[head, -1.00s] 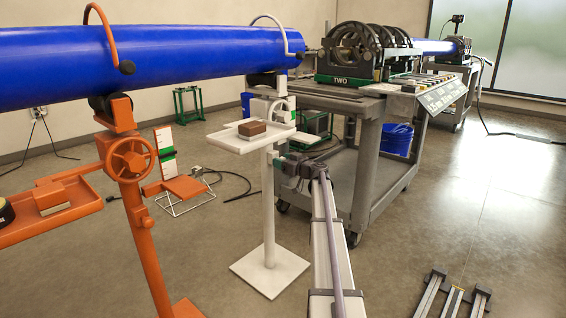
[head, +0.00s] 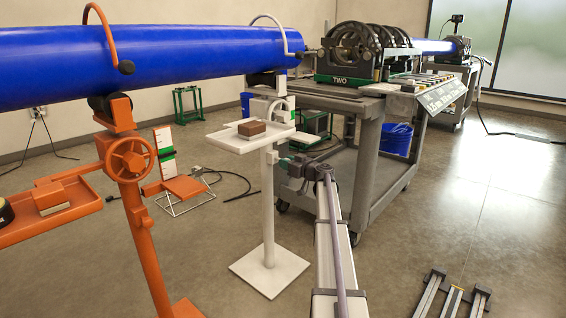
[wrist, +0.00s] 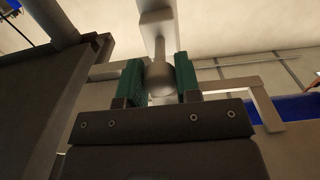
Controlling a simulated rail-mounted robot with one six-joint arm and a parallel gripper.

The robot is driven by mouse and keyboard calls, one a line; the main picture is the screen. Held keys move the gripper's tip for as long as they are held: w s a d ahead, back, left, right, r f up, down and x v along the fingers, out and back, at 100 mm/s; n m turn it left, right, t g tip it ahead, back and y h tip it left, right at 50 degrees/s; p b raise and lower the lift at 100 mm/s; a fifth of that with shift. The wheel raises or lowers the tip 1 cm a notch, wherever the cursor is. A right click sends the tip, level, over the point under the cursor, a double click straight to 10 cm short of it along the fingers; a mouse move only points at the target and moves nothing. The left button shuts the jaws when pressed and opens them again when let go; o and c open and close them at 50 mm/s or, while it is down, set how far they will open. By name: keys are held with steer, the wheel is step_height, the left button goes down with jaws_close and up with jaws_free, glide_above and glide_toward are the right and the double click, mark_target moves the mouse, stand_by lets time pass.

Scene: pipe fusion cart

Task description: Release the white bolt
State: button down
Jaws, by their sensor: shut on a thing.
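The white bolt (wrist: 160,82) shows in the wrist view as a pale rounded knob between the two green fingers of my gripper (wrist: 159,72). My gripper is shut on it. In the head view, my gripper (head: 283,162) is at the post of the white pipe stand (head: 268,215), below its tray. The bolt is too small and too covered there to make out clearly. The white stand is upright under the blue pipe (head: 180,65).
The white tray (head: 222,143) with a brown block (head: 252,129) is just above my gripper. The grey cart (head: 368,165) stands close on the right. An orange stand (head: 142,225) is at the left.

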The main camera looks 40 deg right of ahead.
steer(key=shift+s, duration=0.3)
steer(key=c, duration=0.8)
jaws_free()
steer(key=s+d, duration=0.2)
steer(key=s, duration=0.8)
steer(key=shift+s, duration=0.3)
steer(key=shift+d, duration=0.1)
